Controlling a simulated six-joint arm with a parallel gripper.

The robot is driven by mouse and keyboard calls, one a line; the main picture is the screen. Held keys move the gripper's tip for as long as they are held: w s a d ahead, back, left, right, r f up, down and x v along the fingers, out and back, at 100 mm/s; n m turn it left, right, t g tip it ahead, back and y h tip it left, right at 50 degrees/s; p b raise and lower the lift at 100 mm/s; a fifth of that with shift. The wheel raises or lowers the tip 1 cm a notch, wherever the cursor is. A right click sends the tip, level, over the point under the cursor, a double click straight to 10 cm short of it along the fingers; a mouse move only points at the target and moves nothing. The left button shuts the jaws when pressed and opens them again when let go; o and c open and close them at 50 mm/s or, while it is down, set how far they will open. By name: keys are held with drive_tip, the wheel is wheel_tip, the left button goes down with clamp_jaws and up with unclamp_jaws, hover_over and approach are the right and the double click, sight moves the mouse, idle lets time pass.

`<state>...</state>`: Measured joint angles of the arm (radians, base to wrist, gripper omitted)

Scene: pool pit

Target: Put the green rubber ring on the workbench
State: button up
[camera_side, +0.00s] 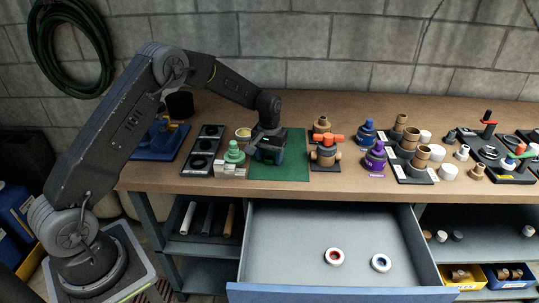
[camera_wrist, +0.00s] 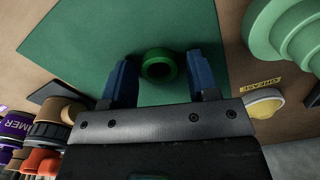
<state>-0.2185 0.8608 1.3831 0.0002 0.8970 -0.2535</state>
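The green rubber ring (camera_wrist: 159,66) shows in the wrist view over the green mat (camera_wrist: 85,35), and it looks to lie on it. In the side view the mat (camera_side: 292,170) lies on the workbench (camera_side: 220,112), and I cannot make out the ring there. My gripper (camera_side: 268,158) is low over the mat's left part. In the wrist view my gripper (camera_wrist: 163,75) is open, with one blue fingertip on each side of the ring. A small gap shows at the right finger; the left finger is very close to the ring.
An open drawer (camera_side: 285,225) below the bench holds a red-centred white ring (camera_side: 334,257) and a blue-centred white ring (camera_side: 381,263). Green stepped part (camera_side: 234,154) stands left of the mat. A brown valve with orange handle (camera_side: 326,152) stands right, beside a purple part (camera_side: 376,157).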

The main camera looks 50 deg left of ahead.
drive_tip(key=shift+o, duration=0.3)
wheel_tip(320, 180, up, 12)
drive_tip(key=r, duration=0.1)
drive_tip(key=s+d+r+m+t, duration=0.1)
drive_tip(key=s+d+r, duration=0.3)
drive_tip(key=s+r, duration=0.35)
drive_tip(key=s+d+r+m+t, duration=0.1)
drive_tip(key=s+d+m+t, duration=0.1)
drive_tip(key=s, duration=1)
drive_tip(key=s+d+r+m+t, duration=0.2)
drive_tip(key=s+d, duration=0.3)
drive_tip(key=s, duration=0.7)
drive_tip(key=shift+d+r, duration=0.2)
drive_tip(key=shift+r, duration=0.05)
drive_tip(key=shift+o, duration=0.5)
drive_tip(key=shift+s+d+f+t, duration=0.1)
drive_tip(key=shift+s+f+t, duration=0.2)
drive_tip(key=shift+s, duration=0.15)
drive_tip(key=shift+w, duration=0.1)
